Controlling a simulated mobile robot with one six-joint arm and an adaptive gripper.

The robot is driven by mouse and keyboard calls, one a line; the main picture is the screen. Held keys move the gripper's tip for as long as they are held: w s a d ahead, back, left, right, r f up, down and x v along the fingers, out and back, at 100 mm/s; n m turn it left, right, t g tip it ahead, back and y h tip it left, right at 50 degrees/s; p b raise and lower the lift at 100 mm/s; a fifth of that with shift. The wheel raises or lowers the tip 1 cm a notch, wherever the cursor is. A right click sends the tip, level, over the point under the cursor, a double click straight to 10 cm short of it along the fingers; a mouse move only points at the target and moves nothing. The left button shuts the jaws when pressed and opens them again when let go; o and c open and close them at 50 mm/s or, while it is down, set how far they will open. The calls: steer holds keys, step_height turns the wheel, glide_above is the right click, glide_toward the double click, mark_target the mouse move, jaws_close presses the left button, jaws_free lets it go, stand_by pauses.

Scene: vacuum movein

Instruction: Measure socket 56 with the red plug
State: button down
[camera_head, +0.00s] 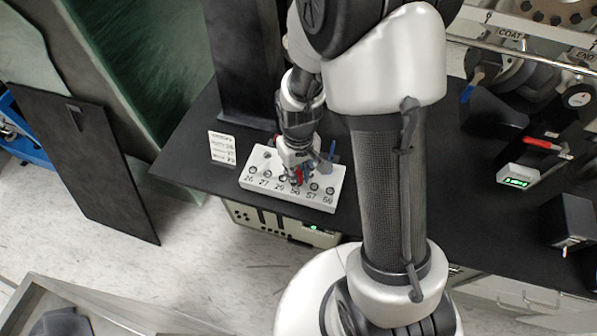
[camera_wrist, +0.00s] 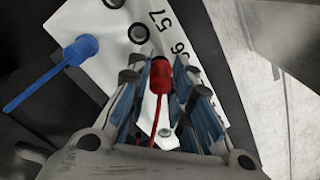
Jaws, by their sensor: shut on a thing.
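The white socket block (camera_head: 262,168) lies on the black bench, with a row of round sockets and number labels, 56 among them. My gripper (camera_head: 298,172) is low over the block at about the 56 label. In the wrist view my gripper (camera_wrist: 160,95) is shut on the red plug (camera_wrist: 160,76), whose red cable trails back between the fingers. The plug's front end is at the block by the partly hidden 56 label. I cannot tell whether it is inside the socket. The blue plug (camera_wrist: 80,50) stands apart, to the left in the wrist view.
A small meter with a green display (camera_head: 516,182) and a red-handled item (camera_head: 542,143) are at the right. A dark upright panel (camera_head: 245,65) stands behind the block.

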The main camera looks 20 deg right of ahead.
steer(key=shift+f+b, duration=0.5)
steer(key=shift+f, duration=0.15)
steer(key=c, duration=1.3)
jaws_free()
steer(key=shift+c, duration=0.2)
step_height(320, 180, up, 12)
steer(key=shift+r, duration=0.1)
steer(key=s+r+m+t, duration=0.1)
steer(key=s+r+t, duration=0.3)
steer(key=s+r, duration=1)
steer(key=shift+s+m+t, duration=0.3)
steer(key=shift+s+m, duration=0.1)
steer(key=shift+s, duration=0.15)
